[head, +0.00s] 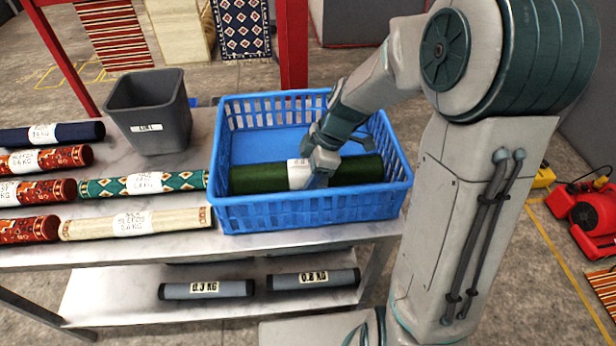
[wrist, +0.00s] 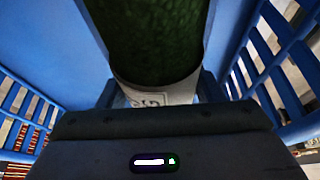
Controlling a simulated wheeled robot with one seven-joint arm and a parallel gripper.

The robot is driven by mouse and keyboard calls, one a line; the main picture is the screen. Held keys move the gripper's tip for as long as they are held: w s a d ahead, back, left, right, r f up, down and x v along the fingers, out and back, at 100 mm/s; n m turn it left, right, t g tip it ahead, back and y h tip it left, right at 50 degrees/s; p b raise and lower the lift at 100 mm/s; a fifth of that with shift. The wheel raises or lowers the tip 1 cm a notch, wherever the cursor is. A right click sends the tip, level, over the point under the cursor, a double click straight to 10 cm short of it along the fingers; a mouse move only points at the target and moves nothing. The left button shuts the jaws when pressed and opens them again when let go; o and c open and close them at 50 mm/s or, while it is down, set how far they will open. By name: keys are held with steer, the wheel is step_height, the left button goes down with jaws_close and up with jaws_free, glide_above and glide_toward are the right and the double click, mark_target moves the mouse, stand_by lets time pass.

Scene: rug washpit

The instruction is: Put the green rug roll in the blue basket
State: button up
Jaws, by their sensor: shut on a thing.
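The green rug roll (head: 258,178) lies lengthwise inside the blue basket (head: 306,213), near its front wall, with a white label around its middle. My gripper (head: 318,172) reaches down into the basket and is shut on the roll at the label. In the wrist view the green rug roll (wrist: 152,40) runs up from the gripper, with the label (wrist: 150,94) at the jaws and blue basket walls (wrist: 268,60) on both sides. The fingertips are mostly hidden. I cannot tell whether the roll touches the basket floor.
A grey bin (head: 150,115) stands left of the basket on the metal table (head: 130,252). Several patterned rolls, such as a teal one (head: 100,187) and a cream one (head: 85,226), lie at the left. Two grey rolls (head: 205,289) lie on the lower shelf.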

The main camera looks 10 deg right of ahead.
steer(key=shift+f, duration=0.85)
steer(key=shift+f, duration=0.1)
steer(key=o, duration=1.4)
steer(key=p+v, duration=0.1)
steer(key=v, duration=1.1)
steer(key=shift+s+d+r+m+t+h, duration=0.15)
steer(key=shift+s+d+m+t+h, duration=0.4)
steer(key=shift+s+m, duration=2.25)
steer(key=shift+s+d+r+m+t+h, duration=0.1)
steer(key=shift+s+d+m+h, duration=0.8)
steer(key=shift+s+m, duration=1.95)
steer(key=shift+s+d+r+m+t+h, duration=0.15)
steer(key=shift+s+d+m+t+h, duration=0.4)
steer(key=shift+s+m, duration=2.25)
